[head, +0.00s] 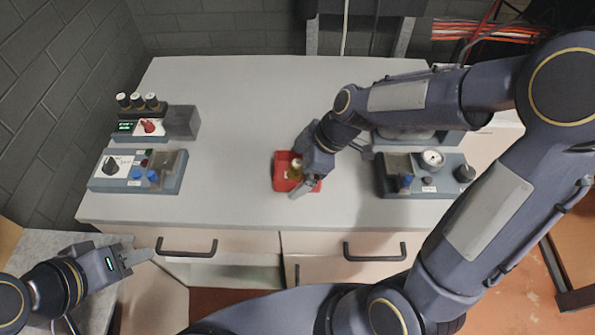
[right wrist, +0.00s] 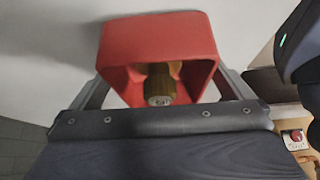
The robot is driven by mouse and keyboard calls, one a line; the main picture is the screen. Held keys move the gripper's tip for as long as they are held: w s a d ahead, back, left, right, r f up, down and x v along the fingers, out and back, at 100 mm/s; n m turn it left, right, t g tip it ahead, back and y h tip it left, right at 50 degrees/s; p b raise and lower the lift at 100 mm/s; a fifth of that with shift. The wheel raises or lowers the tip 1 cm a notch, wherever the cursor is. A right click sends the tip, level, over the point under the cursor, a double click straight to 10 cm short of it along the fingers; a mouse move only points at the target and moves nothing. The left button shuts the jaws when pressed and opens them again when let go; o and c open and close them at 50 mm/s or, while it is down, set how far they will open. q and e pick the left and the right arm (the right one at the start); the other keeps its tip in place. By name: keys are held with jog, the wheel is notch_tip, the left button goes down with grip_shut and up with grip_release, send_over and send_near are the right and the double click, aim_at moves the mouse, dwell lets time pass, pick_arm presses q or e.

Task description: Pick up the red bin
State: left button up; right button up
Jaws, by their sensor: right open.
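The red bin (head: 284,172) stands on the light grey worktop near its front middle, partly hidden by my right gripper (head: 303,180). In the right wrist view the red bin (right wrist: 158,45) lies between the two open fingers of my right gripper (right wrist: 163,88), one at each side. I cannot tell whether the fingers touch its walls. A brass-coloured fitting (right wrist: 160,85) sits inside the bin. My left gripper (head: 138,257) is at the lower left, in front of the cabinet and away from the bin; its finger gap cannot be made out.
Control units with knobs (head: 137,171) stand on the left of the worktop (head: 230,110). A unit with a gauge (head: 432,160) stands on the right, close to my right arm. Drawers with dark handles (head: 375,252) are below the front edge. The worktop's middle back is clear.

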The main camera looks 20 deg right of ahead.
jog(key=shift+a+f, duration=0.1)
jog(key=shift+f, duration=0.15)
jog(key=c, duration=1.1)
jog(key=shift+r, duration=0.1)
jog(key=shift+c, duration=0.5)
